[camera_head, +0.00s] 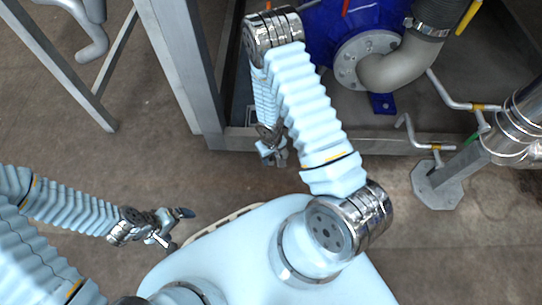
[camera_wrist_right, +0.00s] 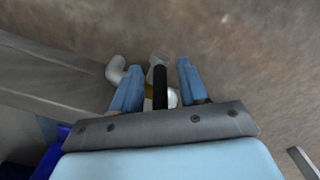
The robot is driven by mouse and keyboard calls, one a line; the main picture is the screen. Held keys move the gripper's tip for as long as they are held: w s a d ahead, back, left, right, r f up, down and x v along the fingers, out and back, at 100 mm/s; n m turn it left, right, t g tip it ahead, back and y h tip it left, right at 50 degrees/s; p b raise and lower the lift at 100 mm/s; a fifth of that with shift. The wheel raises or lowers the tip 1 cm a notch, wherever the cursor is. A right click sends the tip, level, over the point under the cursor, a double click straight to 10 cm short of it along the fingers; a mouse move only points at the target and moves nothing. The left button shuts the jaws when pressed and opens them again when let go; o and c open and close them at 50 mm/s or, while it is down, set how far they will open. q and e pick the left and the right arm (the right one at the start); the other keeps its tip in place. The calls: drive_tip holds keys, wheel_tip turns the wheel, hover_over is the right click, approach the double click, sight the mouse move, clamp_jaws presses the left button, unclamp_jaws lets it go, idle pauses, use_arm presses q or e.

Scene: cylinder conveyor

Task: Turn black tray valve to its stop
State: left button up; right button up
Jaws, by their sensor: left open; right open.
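The black valve handle (camera_wrist_right: 160,88) shows in the right wrist view as a narrow upright bar, with a pale pipe elbow (camera_wrist_right: 117,70) beside it. My right gripper (camera_wrist_right: 159,68) is open, with one blue finger on each side of the handle and a visible gap to both. I cannot tell how deep the handle sits between the fingers. In the head view my right gripper (camera_head: 273,152) hangs by the lower frame bar, and the handle cannot be made out there. My left gripper (camera_head: 176,226) is open and empty at lower left, away from the valve.
A metal frame (camera_head: 178,60) stands left of my right arm. Behind it are a blue pump (camera_head: 325,35) and a grey pipe elbow (camera_head: 395,68). Thin pipes (camera_head: 455,105) and a steel post with a foot plate (camera_head: 437,185) stand at right. Brown floor (camera_head: 140,160) at left is clear.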

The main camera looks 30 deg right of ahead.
drive_tip(key=shift+c, duration=0.2)
clamp_jaws()
